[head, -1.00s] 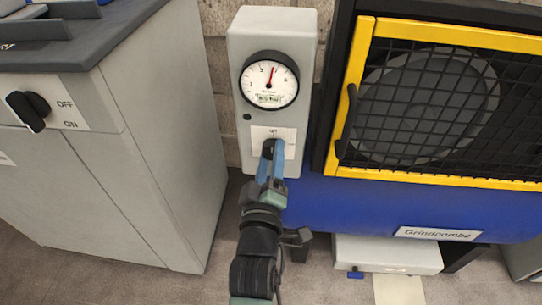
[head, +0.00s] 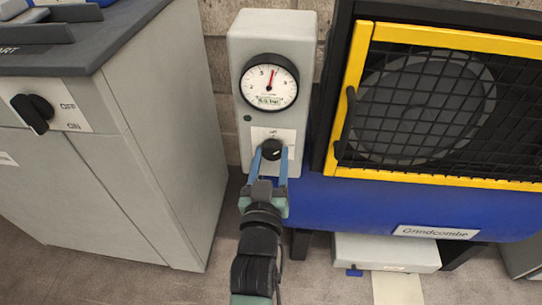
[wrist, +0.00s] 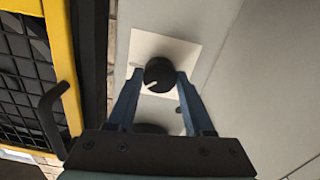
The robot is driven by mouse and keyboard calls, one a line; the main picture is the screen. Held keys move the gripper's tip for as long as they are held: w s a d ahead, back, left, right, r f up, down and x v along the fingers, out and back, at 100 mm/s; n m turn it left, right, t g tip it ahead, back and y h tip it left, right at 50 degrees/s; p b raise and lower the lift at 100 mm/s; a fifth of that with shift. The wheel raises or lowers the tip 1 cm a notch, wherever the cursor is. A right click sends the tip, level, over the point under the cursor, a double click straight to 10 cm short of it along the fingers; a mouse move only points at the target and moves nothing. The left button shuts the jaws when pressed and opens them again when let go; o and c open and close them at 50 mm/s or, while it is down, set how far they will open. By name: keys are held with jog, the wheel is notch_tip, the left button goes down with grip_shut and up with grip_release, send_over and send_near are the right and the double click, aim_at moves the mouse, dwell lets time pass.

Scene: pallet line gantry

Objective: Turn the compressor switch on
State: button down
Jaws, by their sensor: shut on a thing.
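A round black knob (head: 271,149) sits on a white label plate (head: 289,137) low on the grey gauge box. Small print above the knob seems to read OFF. My gripper (head: 270,152) has one blue finger on each side of the knob and is shut on it. The wrist view shows the knob (wrist: 159,73) between the fingertips, with a pale pointer mark toward its lower left. The fingers hide part of the label. The round gauge (head: 269,81) above has its red needle near upright.
A grey cabinet (head: 150,150) at left carries another black knob (head: 36,110) marked OFF and ON. At right stand a yellow-framed mesh guard (head: 440,182) with a dark handle and a blue tank (head: 350,205) labelled Grindcombe. Floor shows between cabinet and tank.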

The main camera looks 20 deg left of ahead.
jog(key=m, duration=0.4)
jog(key=shift+m, duration=0.3)
jog(key=shift+m+p, duration=0.35)
jog(key=shift+m, duration=1.45)
jog(key=shift+c, duration=1.4)
grip_release()
jog(key=shift+s, duration=0.15)
jog(key=p+v, duration=0.3)
jog(key=v, duration=0.9)
jog(key=shift+s, duration=0.35)
jog(key=shift+d, duration=0.15)
